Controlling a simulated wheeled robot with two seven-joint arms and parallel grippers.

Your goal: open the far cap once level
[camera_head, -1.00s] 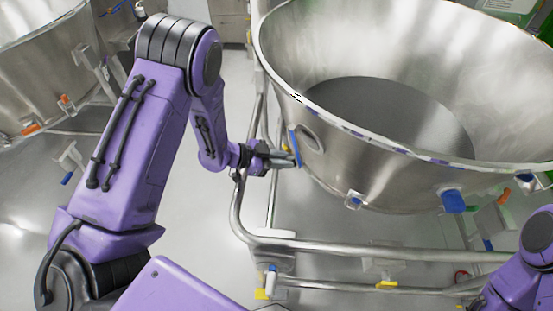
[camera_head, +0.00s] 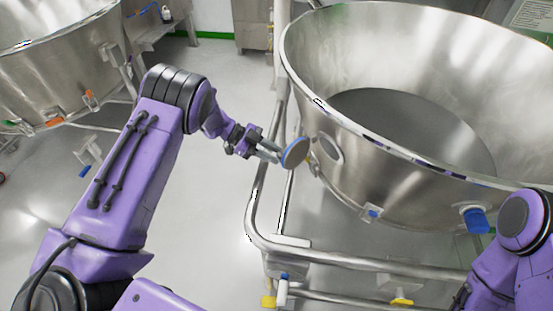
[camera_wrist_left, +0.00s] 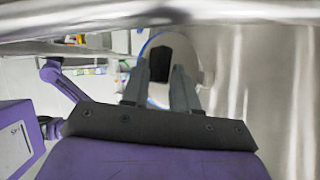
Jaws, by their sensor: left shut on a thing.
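A blue round cap (camera_head: 294,152) is on the left side of the big steel bowl (camera_head: 440,185). My left gripper (camera_head: 272,150) is shut on the cap's edge. The cap stands out from the bowl wall, and the round port (camera_head: 330,148) beside it is uncovered. In the left wrist view the two fingers (camera_wrist_left: 160,92) reach toward a pale disc with a blue edge (camera_wrist_left: 150,42); where they touch it is hard to make out. My right arm shows at the lower right, but its gripper is not visible.
A bent steel tube frame (camera_head: 258,225) runs around the bowl below the gripper. Another blue fitting (camera_head: 475,219) is on the bowl's front right. A second steel vessel (camera_head: 60,70) stands at the far left. The grey floor between the vessels is clear.

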